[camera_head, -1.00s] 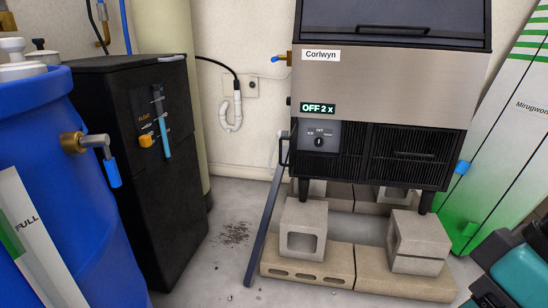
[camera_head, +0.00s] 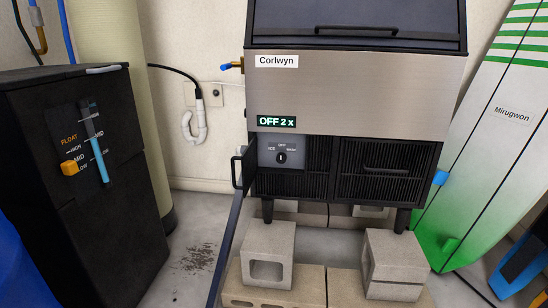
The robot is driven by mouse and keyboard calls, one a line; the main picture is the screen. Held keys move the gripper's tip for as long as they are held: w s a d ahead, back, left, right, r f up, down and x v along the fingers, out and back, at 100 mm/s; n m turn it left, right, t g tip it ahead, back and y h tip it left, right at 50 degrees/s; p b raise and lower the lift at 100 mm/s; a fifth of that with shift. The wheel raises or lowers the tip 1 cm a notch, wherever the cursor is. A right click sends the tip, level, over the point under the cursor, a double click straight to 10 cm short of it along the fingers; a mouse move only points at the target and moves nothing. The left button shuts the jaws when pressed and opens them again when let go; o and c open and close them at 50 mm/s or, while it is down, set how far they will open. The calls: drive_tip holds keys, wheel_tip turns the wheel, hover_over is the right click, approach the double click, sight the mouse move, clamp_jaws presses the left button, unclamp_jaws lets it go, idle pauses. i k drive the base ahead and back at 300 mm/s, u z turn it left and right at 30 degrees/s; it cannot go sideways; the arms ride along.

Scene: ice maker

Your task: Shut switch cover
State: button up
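The switch (camera_head: 281,157) is a dark knob on a small grey panel marked ICE, OFF and WASH, low on the left front of the ice maker (camera_head: 360,85). The panel is uncovered. A narrow dark frame with a handle (camera_head: 237,172) stands out at the panel's left edge. It looks like the switch cover swung open and seen nearly edge-on, though I cannot be sure. The display (camera_head: 276,122) reads OFF 2 x. My gripper is not in view.
A long dark bar (camera_head: 226,240) slants from beside the ice maker toward the floor. Concrete blocks (camera_head: 268,252) support the machine. A black cabinet (camera_head: 120,190) stands left, a white-green board (camera_head: 490,140) right.

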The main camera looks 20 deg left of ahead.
sight(248, 159)
drive_tip(key=i, duration=0.7)
drive_tip(key=u, duration=0.95)
drive_tip(key=i, duration=0.7)
drive_tip(key=u, duration=0.75)
